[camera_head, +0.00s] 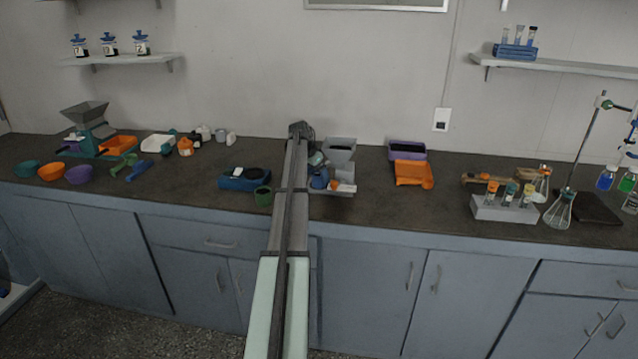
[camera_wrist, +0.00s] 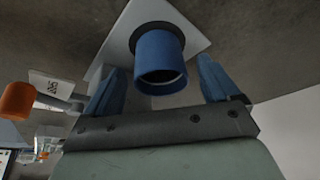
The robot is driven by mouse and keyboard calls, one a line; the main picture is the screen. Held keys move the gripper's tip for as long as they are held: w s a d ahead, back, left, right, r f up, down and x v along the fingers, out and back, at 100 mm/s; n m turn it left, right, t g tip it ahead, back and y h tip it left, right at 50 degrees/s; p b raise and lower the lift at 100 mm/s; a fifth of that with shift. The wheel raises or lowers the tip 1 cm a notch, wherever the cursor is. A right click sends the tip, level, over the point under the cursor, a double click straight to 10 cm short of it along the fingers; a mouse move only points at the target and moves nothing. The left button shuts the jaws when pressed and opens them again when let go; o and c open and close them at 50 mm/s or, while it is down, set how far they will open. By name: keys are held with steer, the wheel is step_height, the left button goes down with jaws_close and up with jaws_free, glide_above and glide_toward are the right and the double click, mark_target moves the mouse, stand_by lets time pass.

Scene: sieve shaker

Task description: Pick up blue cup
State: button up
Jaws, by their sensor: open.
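The blue cup (camera_wrist: 158,55) shows in the wrist view, with its round open mouth towards the camera. It is on a pale plate or tray (camera_wrist: 192,15). My gripper (camera_wrist: 160,68) is open, with one blue finger on each side of the cup. Gaps show between both fingers and the cup, and nothing is held. In the head view, a small blue shape (camera_head: 320,179) shows beside my arm at the grey device on the counter. I cannot separate cup from fingers there. My arm hides part of that area.
A grey funnel (camera_head: 340,148) stands behind the blue shape. An orange scoop-like tray (camera_head: 413,174) lies to the right. A vial rack (camera_head: 503,208) and flask (camera_head: 559,212) stand further right.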

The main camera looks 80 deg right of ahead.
steer(key=shift+s+d+f, duration=0.3)
steer(key=shift+d+f, duration=0.1)
steer(key=shift+f, duration=0.15)
steer(key=shift+c, duration=0.3)
steer(key=c, duration=1.1)
steer(key=shift+r, duration=0.1)
steer(key=shift+c, duration=0.2)
steer(key=a, duration=3.1)
steer(key=shift+w+d+r, duration=0.4)
steer(key=shift+w+d, duration=0.9)
steer(key=shift+d, duration=1.35)
steer(key=shift+w+d+r, duration=0.4)
steer(key=shift+w+d, duration=0.9)
steer(key=shift+d, duration=1.3)
steer(key=shift+w+d+r, duration=0.4)
steer(key=shift+w+d, duration=0.9)
steer(key=shift+d, duration=1.35)
